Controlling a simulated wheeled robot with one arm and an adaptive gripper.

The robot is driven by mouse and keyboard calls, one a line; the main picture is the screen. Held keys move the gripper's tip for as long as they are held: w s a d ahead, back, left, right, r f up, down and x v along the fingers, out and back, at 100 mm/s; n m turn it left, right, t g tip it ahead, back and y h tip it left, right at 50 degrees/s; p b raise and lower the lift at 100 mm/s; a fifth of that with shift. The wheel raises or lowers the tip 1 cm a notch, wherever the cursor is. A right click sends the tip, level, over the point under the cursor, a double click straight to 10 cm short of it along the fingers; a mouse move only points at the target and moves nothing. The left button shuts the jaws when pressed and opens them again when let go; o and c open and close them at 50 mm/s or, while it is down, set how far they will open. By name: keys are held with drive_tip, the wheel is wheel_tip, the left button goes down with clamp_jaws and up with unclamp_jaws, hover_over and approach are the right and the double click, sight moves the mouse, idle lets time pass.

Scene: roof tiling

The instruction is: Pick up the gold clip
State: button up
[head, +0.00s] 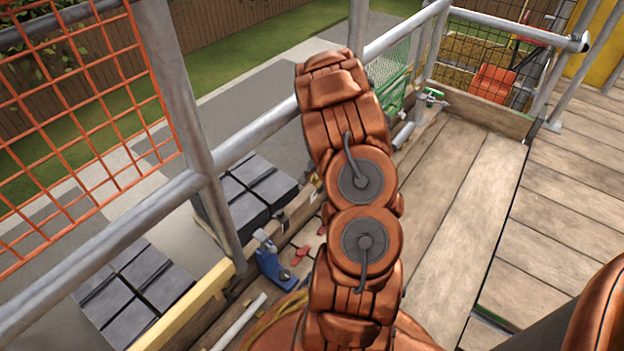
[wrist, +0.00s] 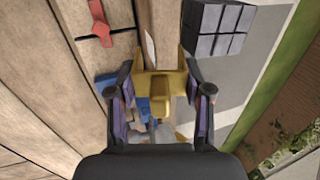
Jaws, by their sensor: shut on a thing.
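The gold clip (wrist: 163,88) is in the middle of the wrist view, between the two dark fingers of my gripper (wrist: 164,90). The fingers are shut on it, one on each side. It looks blocky, with a raised part in its middle. In the head view my copper-coloured arm hides the gripper, and I cannot make out the held clip there.
Grey tiles (head: 135,290) lie in stacks beyond the rail; one stack shows in the wrist view (wrist: 215,28). A blue tool (head: 274,264) stands by the board edge. A red piece (wrist: 101,28) lies on the planks. The plank deck (head: 460,190) at right is clear.

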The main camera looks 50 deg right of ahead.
drive_tip(key=s+a+r+p, duration=0.1)
drive_tip(key=s+a, duration=0.5)
drive_tip(key=s, duration=0.6)
drive_tip(key=shift+s+p, duration=0.25)
drive_tip(key=shift+p, duration=0.15)
drive_tip(key=shift+r, duration=0.15)
drive_tip(key=shift+r+p, duration=0.5)
drive_tip(key=shift+p, duration=0.05)
drive_tip(key=shift+r, duration=0.2)
wheel_tip(320, 180, up, 38)
drive_tip(key=p, duration=3.8)
